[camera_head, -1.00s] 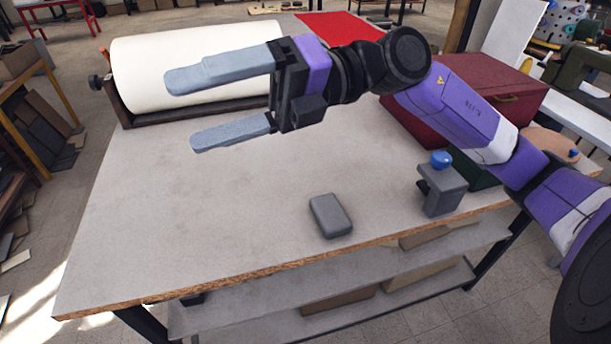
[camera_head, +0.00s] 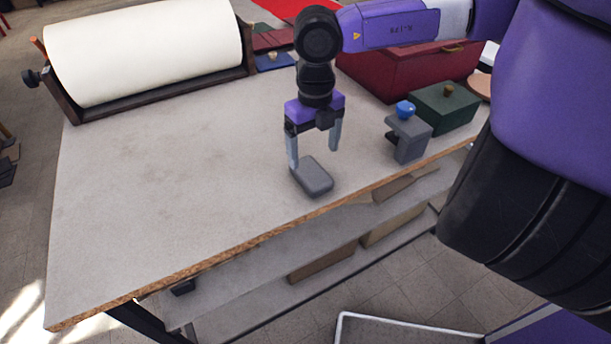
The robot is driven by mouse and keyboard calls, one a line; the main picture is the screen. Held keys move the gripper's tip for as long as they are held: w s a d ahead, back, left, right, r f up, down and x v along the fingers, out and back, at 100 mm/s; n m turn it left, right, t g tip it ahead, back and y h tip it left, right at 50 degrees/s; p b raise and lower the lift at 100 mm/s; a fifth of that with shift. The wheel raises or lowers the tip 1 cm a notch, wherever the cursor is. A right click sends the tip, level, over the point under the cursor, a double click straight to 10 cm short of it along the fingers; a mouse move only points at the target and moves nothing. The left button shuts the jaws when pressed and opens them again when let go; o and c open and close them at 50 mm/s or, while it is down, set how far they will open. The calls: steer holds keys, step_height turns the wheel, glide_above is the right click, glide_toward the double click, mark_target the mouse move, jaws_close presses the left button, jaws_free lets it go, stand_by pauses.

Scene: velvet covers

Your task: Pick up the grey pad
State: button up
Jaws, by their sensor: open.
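The grey pad (camera_head: 314,178) is a small rounded block lying flat on the grey tabletop (camera_head: 170,190) near its front edge. My gripper (camera_head: 315,160) points down just above and behind the pad, with its two fingers spread apart. The left fingertip shows close to the pad's left back corner, and the right finger is behind its right side. Nothing is between the fingers that I can see as held. I cannot tell whether either finger touches the pad.
A grey clamp with a blue knob (camera_head: 405,137) stands on the front edge to the right. Behind it are a green box (camera_head: 446,108) and a dark red box (camera_head: 400,70). A large white roll (camera_head: 145,50) lies at the back left. The left tabletop is clear.

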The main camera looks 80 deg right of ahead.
mark_target(311, 171)
steer(key=shift+w+a+f+p, duration=0.15)
steer(key=shift+f+p, duration=0.25)
steer(key=shift+f, duration=1.35)
steer(key=shift+w+f+p, duration=0.1)
steer(key=shift+f+p, duration=0.25)
steer(key=shift+f, duration=1.35)
steer(key=c, duration=1.5)
steer(key=shift+r, duration=0.15)
step_height(311, 171, up, 20)
steer(key=shift+f+b, duration=0.1)
steer(key=shift+b, duration=0.8)
